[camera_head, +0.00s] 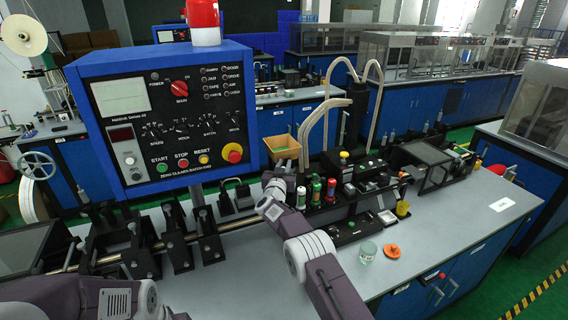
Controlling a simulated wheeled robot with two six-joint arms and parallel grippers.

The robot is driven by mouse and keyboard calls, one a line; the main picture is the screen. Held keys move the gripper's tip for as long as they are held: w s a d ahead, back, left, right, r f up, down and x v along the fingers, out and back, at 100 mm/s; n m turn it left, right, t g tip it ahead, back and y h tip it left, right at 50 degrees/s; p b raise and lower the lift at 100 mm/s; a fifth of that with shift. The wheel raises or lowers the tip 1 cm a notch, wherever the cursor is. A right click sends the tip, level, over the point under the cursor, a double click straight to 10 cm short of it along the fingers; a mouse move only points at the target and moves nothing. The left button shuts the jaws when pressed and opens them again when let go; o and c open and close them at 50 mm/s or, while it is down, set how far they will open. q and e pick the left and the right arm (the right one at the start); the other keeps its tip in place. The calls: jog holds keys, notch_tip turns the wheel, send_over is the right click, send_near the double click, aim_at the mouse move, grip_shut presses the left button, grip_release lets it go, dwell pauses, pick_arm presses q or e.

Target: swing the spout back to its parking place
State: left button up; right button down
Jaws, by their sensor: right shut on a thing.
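The spout (322,108) is a beige curved pipe. It arches left from a dark upright post (353,115) at the back of the bench, and its free end hangs down in front of my right wrist's far side. My right gripper (297,167) is at that lower end and shut on the spout; its fingertips are small and partly hidden by my wrist. My left arm shows only in part at the bottom left, and its gripper is not in view. I cannot tell which spot is the parking place.
A blue control panel (165,115) stands left of my right arm. A clear cup (368,251) and an orange disc (392,251) lie near the bench's front edge.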

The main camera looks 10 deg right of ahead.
jog(key=shift+r, duration=0.15)
jog(key=c, duration=1.3)
grip_release()
